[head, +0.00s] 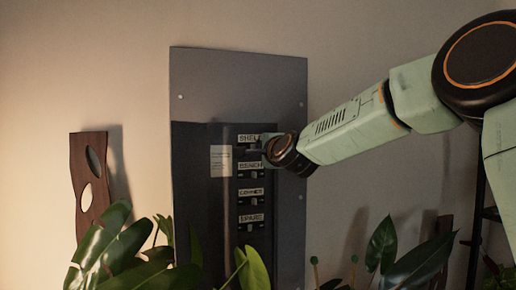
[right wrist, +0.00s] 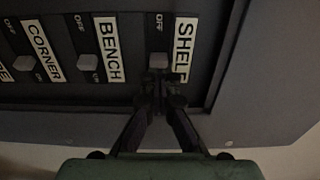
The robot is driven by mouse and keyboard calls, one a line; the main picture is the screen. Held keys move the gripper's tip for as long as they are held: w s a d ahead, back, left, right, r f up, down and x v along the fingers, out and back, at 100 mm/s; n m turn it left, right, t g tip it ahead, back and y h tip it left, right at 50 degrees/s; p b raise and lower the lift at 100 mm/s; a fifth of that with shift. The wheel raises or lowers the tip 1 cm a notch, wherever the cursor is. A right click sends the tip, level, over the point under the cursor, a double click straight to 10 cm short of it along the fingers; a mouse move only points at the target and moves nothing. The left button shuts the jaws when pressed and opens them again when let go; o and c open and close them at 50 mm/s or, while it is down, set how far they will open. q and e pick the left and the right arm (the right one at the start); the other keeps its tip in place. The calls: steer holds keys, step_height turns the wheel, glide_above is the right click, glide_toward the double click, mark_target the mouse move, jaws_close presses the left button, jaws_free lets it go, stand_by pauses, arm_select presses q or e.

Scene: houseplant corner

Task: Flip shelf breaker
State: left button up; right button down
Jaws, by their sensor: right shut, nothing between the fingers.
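The shelf breaker is the top switch of a dark breaker panel (head: 290,80), by the label SHELF (head: 247,138). In the head view my right wrist hides most of the gripper and the shelf toggle. My left gripper is not in view.
The bench (right wrist: 88,62) and corner (right wrist: 24,63) toggles sit close beside the shelf one, in line with it. A spare switch (head: 249,227) is lowest. A raised frame edges the switches. Leafy plants (head: 110,245) stand below; a wooden wall piece (head: 85,170) hangs left.

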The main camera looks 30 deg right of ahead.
steer(key=shift+w+a, duration=0.1)
steer(key=shift+a, duration=0.25)
steer(key=shift+d, duration=0.1)
stand_by(0.4)
steer(key=shift+d+r, duration=0.1)
steer(key=shift+r, duration=0.15)
stand_by(0.4)
